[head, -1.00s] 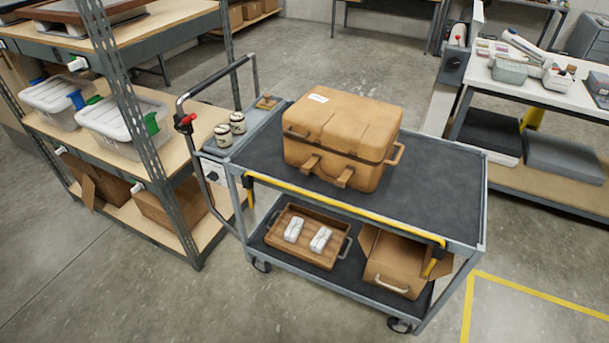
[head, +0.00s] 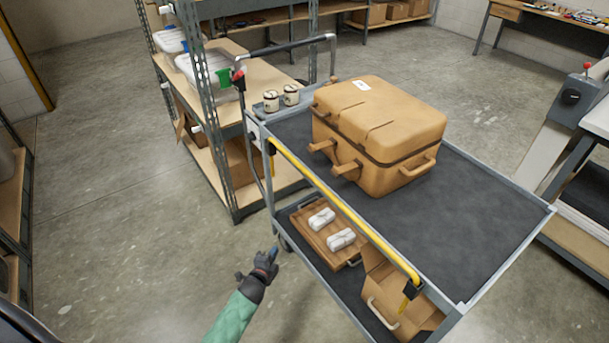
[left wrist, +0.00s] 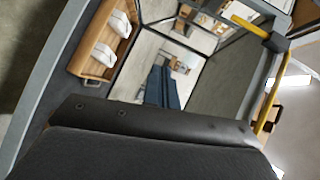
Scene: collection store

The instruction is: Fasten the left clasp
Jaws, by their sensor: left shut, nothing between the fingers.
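A tan case (head: 375,125) stands closed on the top of the cart, with a small white label on its lid. The left clasp (head: 322,146) and the right clasp (head: 347,169) stick out from its front side; whether either is hooked is too small to tell. My left gripper (head: 272,254) is shut and empty, low in front of the cart and apart from the case. Its dark fingers (left wrist: 163,86) also show together in the left wrist view, where the case cannot be made out. My right gripper is not in view.
The cart's dark top (head: 455,225) is bare to the right of the case. A yellow rail (head: 345,210) runs along its near edge. A wooden tray (head: 309,236) with two white packets and a cardboard box (head: 385,318) sit below. Two small jars (head: 280,98) stand beyond the case's left.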

